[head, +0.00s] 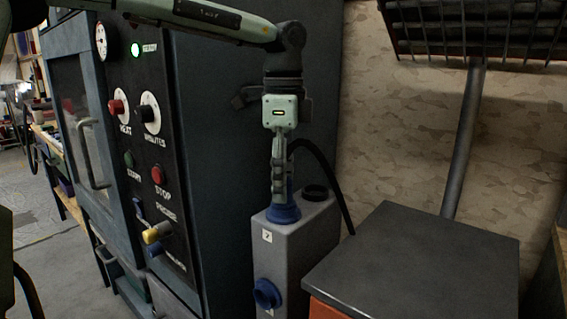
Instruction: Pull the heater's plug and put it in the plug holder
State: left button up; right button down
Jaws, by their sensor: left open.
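A grey box (283,245) stands beside the oven cabinet, with a blue round socket (284,214) on its top. A blue plug (290,185) stands upright at that socket, mostly hidden by my fingers. Its black cable (327,175) arcs down to the right, towards the heater. My left gripper (279,198) points straight down over the plug, open, with its fingertips close above the socket. I cannot tell whether they touch the plug. A black ring (315,192), perhaps the plug holder, sits on the box top behind and right. The heater's grille (480,30) shows at the upper right.
The heater's pole (463,140) rises behind a dark-topped orange base (415,262) at the lower right. The oven cabinet (215,150), with knobs, stands close on the left. Open floor (50,240) shows at far left.

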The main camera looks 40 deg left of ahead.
pick_arm(q)
jog(key=shift+f, duration=0.15)
jog(key=c, duration=1.1)
jog(key=o, duration=0.5)
grip_shut()
jog(key=shift+r+p, duration=0.5)
jog(key=shift+r, duration=0.4)
pick_arm(e)
jog(key=shift+w+r, duration=0.2)
jog(key=shift+r, duration=0.25)
pick_arm(q)
jog(key=shift+r, duration=0.25)
pick_arm(e)
jog(key=shift+r, duration=0.15)
